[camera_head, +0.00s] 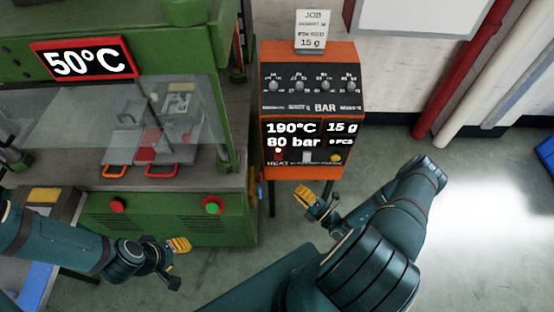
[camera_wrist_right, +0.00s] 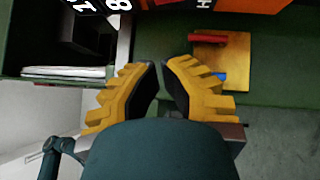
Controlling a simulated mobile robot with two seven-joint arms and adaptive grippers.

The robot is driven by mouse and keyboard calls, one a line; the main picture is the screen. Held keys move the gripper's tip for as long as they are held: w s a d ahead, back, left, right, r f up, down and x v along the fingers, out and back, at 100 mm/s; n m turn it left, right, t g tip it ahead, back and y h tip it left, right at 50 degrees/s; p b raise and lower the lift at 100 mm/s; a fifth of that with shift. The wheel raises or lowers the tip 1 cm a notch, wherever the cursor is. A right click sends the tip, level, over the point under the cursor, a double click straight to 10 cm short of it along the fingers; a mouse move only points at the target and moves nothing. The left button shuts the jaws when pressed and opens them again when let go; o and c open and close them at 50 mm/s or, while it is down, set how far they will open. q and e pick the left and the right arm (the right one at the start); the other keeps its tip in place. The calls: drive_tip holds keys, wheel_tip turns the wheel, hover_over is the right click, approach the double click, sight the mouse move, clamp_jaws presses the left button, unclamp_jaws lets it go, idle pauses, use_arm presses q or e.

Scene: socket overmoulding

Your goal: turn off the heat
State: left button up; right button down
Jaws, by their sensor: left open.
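The orange control box (camera_head: 310,105) stands right of the green press in the head view. My left gripper (camera_head: 178,264) is open and empty, low in front of the press.
The green press (camera_head: 180,210) has a 50°C display (camera_head: 85,60), a clear guard, and red and green buttons on its front. A job card (camera_head: 313,30) stands on the box. A red pipe (camera_head: 455,75) runs along the wall. A blue bin (camera_head: 546,150) is at the right edge.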

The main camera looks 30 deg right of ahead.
sight(278, 157)
drive_tip(key=d+x, duration=0.1)
drive_tip(key=x, duration=0.7)
drive_tip(key=d+x, duration=0.1)
drive_tip(key=x, duration=0.4)
drive_tip(key=shift+w+d+r, duration=0.2)
drive_tip(key=shift+w+d, duration=0.1)
drive_tip(key=shift+d, duration=0.05)
